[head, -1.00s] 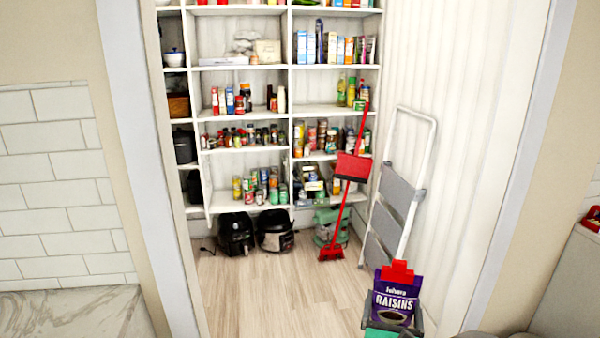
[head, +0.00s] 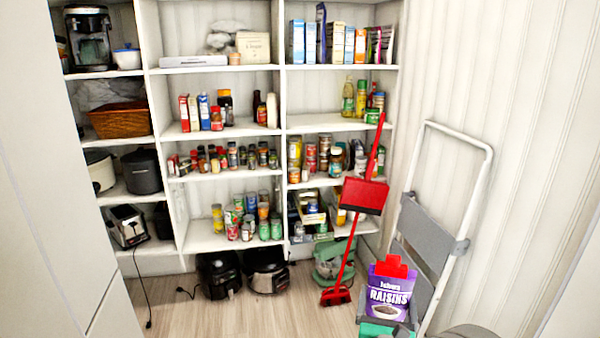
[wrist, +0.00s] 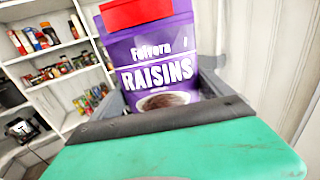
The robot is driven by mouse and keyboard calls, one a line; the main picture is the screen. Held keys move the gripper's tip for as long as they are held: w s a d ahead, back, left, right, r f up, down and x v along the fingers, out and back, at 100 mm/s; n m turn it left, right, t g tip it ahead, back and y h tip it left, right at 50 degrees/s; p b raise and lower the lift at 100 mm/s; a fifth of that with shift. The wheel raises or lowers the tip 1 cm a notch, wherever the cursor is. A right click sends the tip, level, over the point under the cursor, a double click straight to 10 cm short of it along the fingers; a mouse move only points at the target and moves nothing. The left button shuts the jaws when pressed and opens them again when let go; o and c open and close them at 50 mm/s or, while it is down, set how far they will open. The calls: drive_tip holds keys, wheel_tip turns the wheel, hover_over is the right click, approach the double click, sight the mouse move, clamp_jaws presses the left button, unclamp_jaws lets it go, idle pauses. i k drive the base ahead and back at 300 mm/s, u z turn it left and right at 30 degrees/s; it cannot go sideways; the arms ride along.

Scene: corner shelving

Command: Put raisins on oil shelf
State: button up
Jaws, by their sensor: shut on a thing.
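A purple raisins bag (head: 391,291) with a red top is held upright in my gripper (head: 388,318) at the lower right of the head view. The raisins bag also fills the upper middle of the wrist view (wrist: 150,62), with my gripper (wrist: 165,110) shut on it. The oil shelf (head: 318,121) is on the right side of the shelving, with yellow and green oil bottles (head: 354,98) at its right end. Its left and middle part is bare. My gripper is in front of the shelving, low and to the right, apart from the oil shelf.
A red broom and dustpan (head: 362,195) stand in front of the right shelves. A folded step ladder (head: 428,235) leans on the right wall beside my gripper. Appliances (head: 266,270) sit on the floor under the shelves. The floor (head: 270,312) in front is clear.

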sight(320, 124)
drive_tip(key=i, duration=3)
drive_tip(key=u, duration=1.5)
